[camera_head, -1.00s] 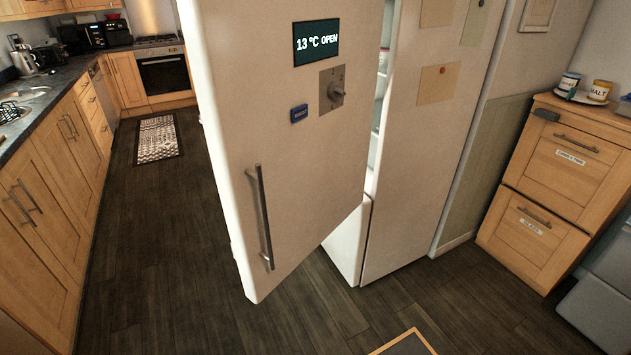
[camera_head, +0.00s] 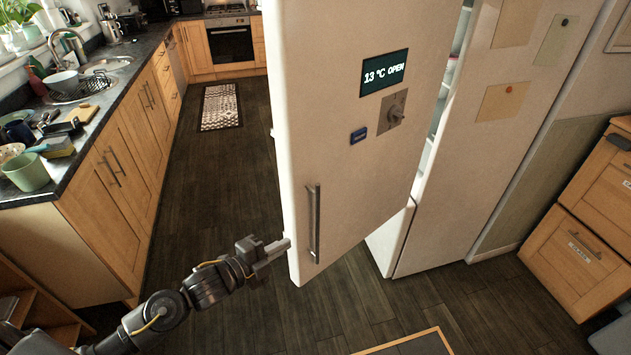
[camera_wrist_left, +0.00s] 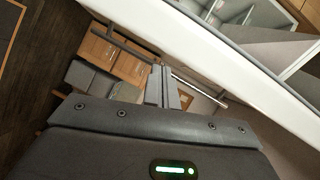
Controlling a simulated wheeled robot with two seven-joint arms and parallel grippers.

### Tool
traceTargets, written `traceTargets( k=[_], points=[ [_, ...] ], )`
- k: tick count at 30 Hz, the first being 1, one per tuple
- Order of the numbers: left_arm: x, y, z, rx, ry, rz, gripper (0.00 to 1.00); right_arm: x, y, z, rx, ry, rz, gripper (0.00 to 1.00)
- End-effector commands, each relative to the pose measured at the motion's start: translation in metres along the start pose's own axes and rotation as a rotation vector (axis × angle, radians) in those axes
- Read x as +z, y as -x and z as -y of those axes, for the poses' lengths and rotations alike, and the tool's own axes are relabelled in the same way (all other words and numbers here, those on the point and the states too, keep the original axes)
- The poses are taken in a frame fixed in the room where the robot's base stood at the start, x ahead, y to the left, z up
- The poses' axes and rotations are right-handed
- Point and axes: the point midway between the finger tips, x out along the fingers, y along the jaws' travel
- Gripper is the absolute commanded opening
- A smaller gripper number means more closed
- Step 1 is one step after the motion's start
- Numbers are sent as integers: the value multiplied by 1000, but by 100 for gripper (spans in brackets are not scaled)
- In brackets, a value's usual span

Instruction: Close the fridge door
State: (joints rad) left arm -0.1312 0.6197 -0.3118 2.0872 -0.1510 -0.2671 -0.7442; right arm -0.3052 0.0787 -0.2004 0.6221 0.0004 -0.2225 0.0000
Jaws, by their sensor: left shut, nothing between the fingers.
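The white fridge door (camera_head: 350,150) stands open, swung out from the white fridge body (camera_head: 450,215). Its panel display (camera_head: 384,73) reads 13 °C OPEN. A vertical metal handle (camera_head: 314,222) is on the door's outer face, near its free edge. My left gripper (camera_head: 284,244) is shut and empty, at the lower free edge of the door in the head view; I cannot tell whether it touches. In the left wrist view, the shut fingers (camera_wrist_left: 162,86) point toward the door edge (camera_wrist_left: 220,55), with shelves visible beyond it. My right gripper is not in view.
Wooden counters (camera_head: 130,150) with sink and dishes run along the left. A patterned mat (camera_head: 220,106) lies on the dark floor near the oven (camera_head: 231,43). Wooden drawers (camera_head: 585,225) stand at the right. The floor around the door is mostly clear.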

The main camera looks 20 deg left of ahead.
Motion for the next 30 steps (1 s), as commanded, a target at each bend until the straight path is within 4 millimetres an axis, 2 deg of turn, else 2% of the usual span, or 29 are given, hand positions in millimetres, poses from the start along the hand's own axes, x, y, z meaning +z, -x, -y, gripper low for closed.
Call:
traceTargets(
  k=[1,3,7,12,17,23,30],
  points=[
    [-28,9,39,-37,-76,-59,0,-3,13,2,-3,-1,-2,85],
    [-55,20,70,-78,-159,-120,0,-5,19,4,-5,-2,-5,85],
    [-88,35,100,-125,-253,-189,0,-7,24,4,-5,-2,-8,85],
    [-98,41,109,-142,-287,-212,0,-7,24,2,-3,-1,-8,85],
    [-99,34,112,-145,-284,-210,0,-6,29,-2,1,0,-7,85],
    [-107,4,119,-145,-280,-208,0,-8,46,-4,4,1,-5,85],
    [-119,-45,124,-144,-280,-210,0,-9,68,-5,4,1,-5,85]
  ],
)
